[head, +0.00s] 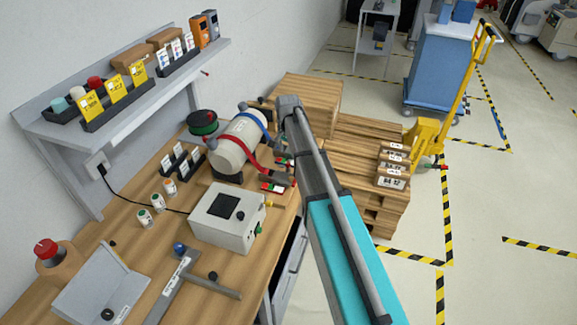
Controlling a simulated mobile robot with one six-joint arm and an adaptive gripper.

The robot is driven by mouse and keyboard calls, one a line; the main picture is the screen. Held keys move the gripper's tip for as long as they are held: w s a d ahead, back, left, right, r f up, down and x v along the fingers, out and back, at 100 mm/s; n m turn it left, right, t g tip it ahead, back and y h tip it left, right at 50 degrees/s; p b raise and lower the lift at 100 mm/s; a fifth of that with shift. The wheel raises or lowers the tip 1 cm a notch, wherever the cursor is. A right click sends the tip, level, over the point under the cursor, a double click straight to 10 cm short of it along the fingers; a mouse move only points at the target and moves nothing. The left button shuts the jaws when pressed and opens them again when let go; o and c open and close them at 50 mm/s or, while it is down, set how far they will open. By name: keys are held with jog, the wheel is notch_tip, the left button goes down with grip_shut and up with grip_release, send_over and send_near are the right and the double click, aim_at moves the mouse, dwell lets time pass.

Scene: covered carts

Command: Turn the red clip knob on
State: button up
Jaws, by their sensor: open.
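The red clip (236,153) is a band around the pale cylinder (232,158), which lies on the wooden bench. A small red and green plate (272,188) lies at the right end of the band, near the bench edge. Dark knob-like parts show close to that plate, but I cannot tell how the knob is turned. My gripper (281,138) is only partly seen, as dark parts beside my arm, right of the cylinder. It is open. My arm hides much of it, and I cannot tell whether it touches the knob.
A blue band (253,122) circles the cylinder's far end. A grey box (227,217) stands in front, and a green spool (202,122) behind. A shelf (125,95) overhangs the left. Wooden pallets (367,150) and a yellow pallet jack (428,137) stand right of the bench.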

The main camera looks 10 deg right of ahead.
aim_at(288, 162)
jog(key=shift+f+b, duration=2.35)
jog(key=shift+f, duration=0.35)
grip_shut()
